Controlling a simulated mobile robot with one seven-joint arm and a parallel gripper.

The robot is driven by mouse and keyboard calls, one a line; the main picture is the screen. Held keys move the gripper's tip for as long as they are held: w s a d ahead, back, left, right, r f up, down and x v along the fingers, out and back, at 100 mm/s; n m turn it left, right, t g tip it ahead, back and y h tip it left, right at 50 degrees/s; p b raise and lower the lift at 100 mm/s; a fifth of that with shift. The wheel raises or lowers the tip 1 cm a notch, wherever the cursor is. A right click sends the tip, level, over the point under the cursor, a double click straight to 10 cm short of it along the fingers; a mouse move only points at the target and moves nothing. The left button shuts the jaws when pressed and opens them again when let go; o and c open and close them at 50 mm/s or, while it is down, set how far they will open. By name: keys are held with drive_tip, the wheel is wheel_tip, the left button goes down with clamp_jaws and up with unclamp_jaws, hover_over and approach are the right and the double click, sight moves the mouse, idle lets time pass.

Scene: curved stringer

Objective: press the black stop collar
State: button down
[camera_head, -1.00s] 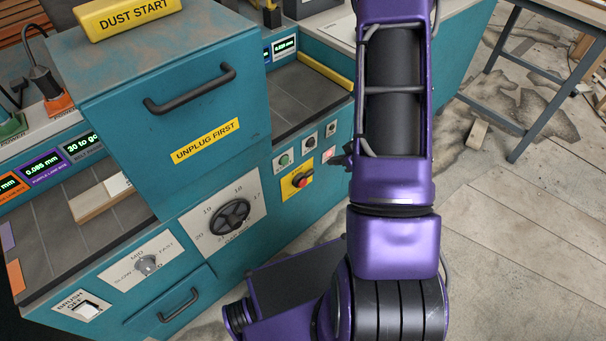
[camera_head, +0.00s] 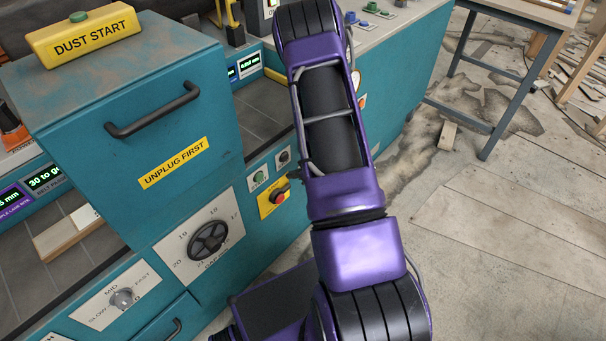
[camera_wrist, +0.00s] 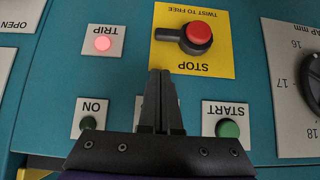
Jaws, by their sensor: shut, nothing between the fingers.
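The black stop collar (camera_wrist: 182,40) sits around a red button (camera_wrist: 199,33) on a yellow plate (camera_wrist: 218,65) marked STOP and TWIST TO FREE; a short black lever sticks out to its left in the wrist view. In the head view the yellow plate (camera_head: 265,207) is on the teal machine front, with the collar small beside the red button (camera_head: 280,196). My gripper (camera_wrist: 160,74) is shut and empty. Its tips show just below the collar's lever in the wrist view, apart from it in the picture; the depth gap is unclear.
In the wrist view, a green START button (camera_wrist: 228,129), a dark ON button (camera_wrist: 88,123) and a lit TRIP lamp (camera_wrist: 102,44) surround the tips. My fingers partly cover another plate. A black dial (camera_head: 208,239) and a drawer handle (camera_head: 152,109) protrude from the machine.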

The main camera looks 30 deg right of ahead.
sight(288, 184)
drive_tip(key=shift+w+a+f+b, duration=0.1)
drive_tip(key=shift+w+f+b, duration=0.1)
drive_tip(key=shift+f, duration=1)
drive_tip(key=shift+w+a+f+b, duration=0.1)
drive_tip(key=shift+w+f+b, duration=0.1)
drive_tip(key=shift+f, duration=0.95)
drive_tip(key=shift+d+f+m+y+p, duration=0.25)
drive_tip(key=shift+d+m+y+p, duration=0.1)
drive_tip(key=shift+y, duration=0.15)
drive_tip(key=shift+d+f+y, duration=0.1)
drive_tip(key=shift+f+y, duration=0.05)
drive_tip(key=shift+y, duration=0.15)
drive_tip(key=shift+w+d+f+m+g+y+b, duration=0.1)
drive_tip(key=shift+f+m+g+y+b, duration=0.3)
drive_tip(key=shift+f, duration=0.6)
drive_tip(key=shift+w+d+f+m+g+y+b, duration=0.1)
drive_tip(key=shift+f+m+y, duration=0.15)
drive_tip(key=shift+f+y, duration=0.55)
drive_tip(key=shift+s+f, duration=0.1)
drive_tip(key=shift+f, duration=0.25)
drive_tip(key=shift+r, duration=0.1)
